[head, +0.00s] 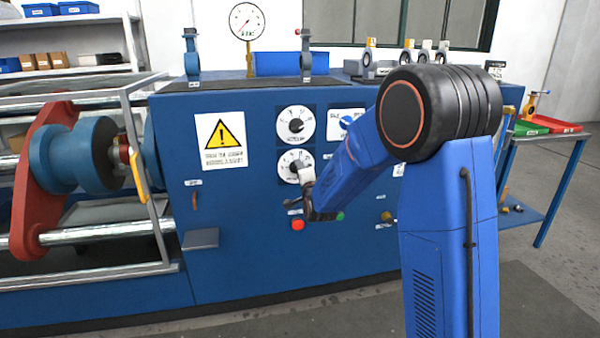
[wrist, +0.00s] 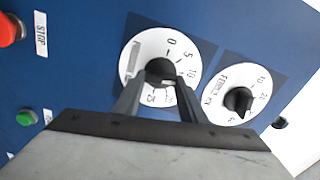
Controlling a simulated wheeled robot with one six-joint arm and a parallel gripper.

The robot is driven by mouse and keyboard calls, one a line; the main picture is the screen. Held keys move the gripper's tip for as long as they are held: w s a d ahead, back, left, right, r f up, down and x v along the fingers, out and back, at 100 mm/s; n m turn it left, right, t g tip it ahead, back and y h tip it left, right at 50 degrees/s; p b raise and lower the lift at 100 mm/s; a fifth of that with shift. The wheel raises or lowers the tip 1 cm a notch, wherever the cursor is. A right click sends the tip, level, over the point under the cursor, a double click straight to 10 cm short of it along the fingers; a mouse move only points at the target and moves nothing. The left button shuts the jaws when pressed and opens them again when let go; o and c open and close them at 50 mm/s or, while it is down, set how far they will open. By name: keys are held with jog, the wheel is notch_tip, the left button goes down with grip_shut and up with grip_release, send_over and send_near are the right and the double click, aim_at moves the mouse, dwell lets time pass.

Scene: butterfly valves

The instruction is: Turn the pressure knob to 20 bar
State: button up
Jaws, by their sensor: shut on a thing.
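The knob between my gripper's fingers is a black knob (wrist: 160,67) on a round white dial (wrist: 154,37). The marks 0, 5, 10 and 25 can be made out; its printed name is too blurred to read. My gripper (wrist: 161,80) is shut on this knob, one finger on each side. The knob's pointer direction cannot be told. In the head view this is the lower dial (head: 285,166), partly covered by my gripper (head: 305,176).
A second knob (wrist: 238,100) sits close beside, the upper dial (head: 295,125) in the head view. A blue selector (head: 346,121) is to its right. Red (head: 297,224) and green (head: 340,216) buttons lie below. A round gauge (head: 247,21) stands on the blue cabinet.

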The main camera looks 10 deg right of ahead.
jog(key=m, duration=1.2)
jog(key=shift+f+m, duration=0.4)
dwell(0.3)
jog(key=o, duration=1.1)
jog(key=shift+c, duration=0.2)
jog(key=shift+r, duration=0.1)
jog(key=s, duration=1.7)
jog(key=shift+s, duration=0.25)
